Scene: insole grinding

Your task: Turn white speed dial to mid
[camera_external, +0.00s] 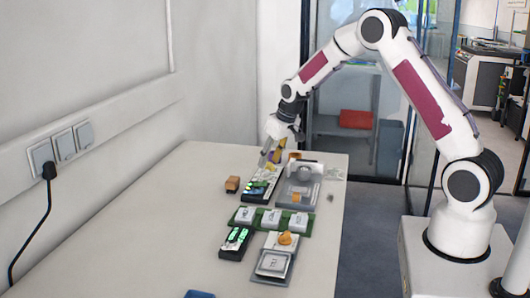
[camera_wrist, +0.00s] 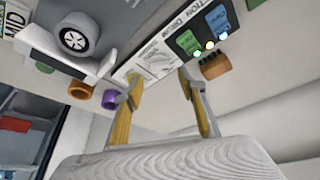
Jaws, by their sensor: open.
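My gripper (camera_external: 272,157) is open and empty, above the far end of the table. In the wrist view its two fingers (camera_wrist: 160,82) stand apart with nothing between them. A round spoked wheel or knob (camera_wrist: 76,39) sits on a grey unit with a white front at upper left. A card reading "MID" (camera_wrist: 13,22) is at the left edge, partly cut off. A black panel (camera_wrist: 203,27) with green and blue blocks lies beyond the fingers. I cannot tell which part is the white speed dial. The grey unit (camera_external: 303,172) also shows in the external view, right of my gripper.
An orange-brown block (camera_external: 232,184) stands left of the panel. Green boards with white blocks (camera_external: 271,217) lie nearer. A second black panel (camera_external: 236,242), an orange dome (camera_external: 287,239) and a white square unit (camera_external: 273,262) are in front. The table's left side (camera_external: 150,230) is clear.

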